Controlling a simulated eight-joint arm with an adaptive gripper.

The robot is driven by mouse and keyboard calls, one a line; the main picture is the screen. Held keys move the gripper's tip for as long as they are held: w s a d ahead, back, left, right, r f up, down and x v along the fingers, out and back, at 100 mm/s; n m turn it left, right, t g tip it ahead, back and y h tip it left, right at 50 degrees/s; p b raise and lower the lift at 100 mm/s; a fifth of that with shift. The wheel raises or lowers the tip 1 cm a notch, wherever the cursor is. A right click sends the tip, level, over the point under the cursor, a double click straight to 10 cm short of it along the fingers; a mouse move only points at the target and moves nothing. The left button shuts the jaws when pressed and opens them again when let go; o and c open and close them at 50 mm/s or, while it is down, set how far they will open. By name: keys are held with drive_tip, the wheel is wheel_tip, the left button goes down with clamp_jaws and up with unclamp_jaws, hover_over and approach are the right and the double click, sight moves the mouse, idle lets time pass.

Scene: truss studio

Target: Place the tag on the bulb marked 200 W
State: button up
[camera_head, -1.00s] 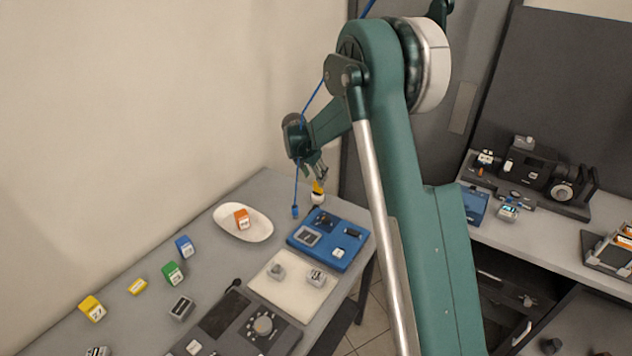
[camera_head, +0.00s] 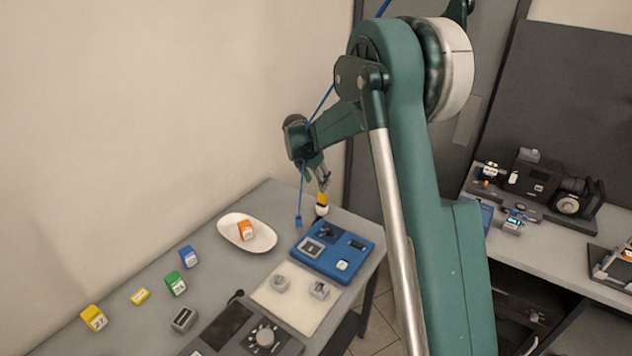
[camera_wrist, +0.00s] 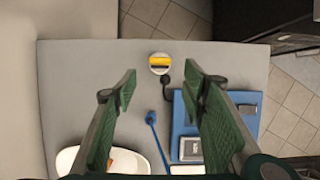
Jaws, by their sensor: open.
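My gripper (camera_head: 323,183) is open and empty above the far end of the grey table. In the wrist view its two green fingers (camera_wrist: 162,90) stand wide apart. Beyond their tips is a small round white piece with a yellow part and a dark stripe (camera_wrist: 159,63). In the head view this yellow and white piece (camera_head: 322,203) stands just below my gripper. Whether it is a bulb, or carries the tag, I cannot tell. No 200 W marking is readable.
A blue panel (camera_head: 318,262) and white dish (camera_head: 230,221) with an orange block (camera_head: 246,230) are nearby. A blue cord with a plug (camera_head: 298,222) hangs beside my gripper. Coloured blocks, including a green one (camera_head: 175,284), lie nearer. A cream mat (camera_head: 305,306) holds two grey pieces.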

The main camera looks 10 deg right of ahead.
drive_tip(key=s+d+r+m+t+y, duration=0.1)
drive_tip(key=s+d+r+m, duration=0.1)
drive_tip(key=s+r+m, duration=0.75)
drive_tip(key=s+d+r+m+t+y, duration=0.1)
drive_tip(key=s+r+m, duration=0.3)
drive_tip(key=s+r, duration=1)
drive_tip(key=s+f+m, duration=0.2)
drive_tip(key=s+m, duration=0.2)
drive_tip(key=s, duration=0.6)
drive_tip(key=s+f+m+t, duration=0.1)
drive_tip(key=s+m, duration=0.4)
drive_tip(key=s, duration=0.6)
drive_tip(key=s+f+m+t+y, duration=0.1)
drive_tip(key=s+f+m, duration=0.2)
drive_tip(key=s, duration=0.8)
drive_tip(key=shift+s+f+m, duration=0.2)
drive_tip(key=shift+f+m, duration=0.15)
drive_tip(key=shift+m, duration=0.4)
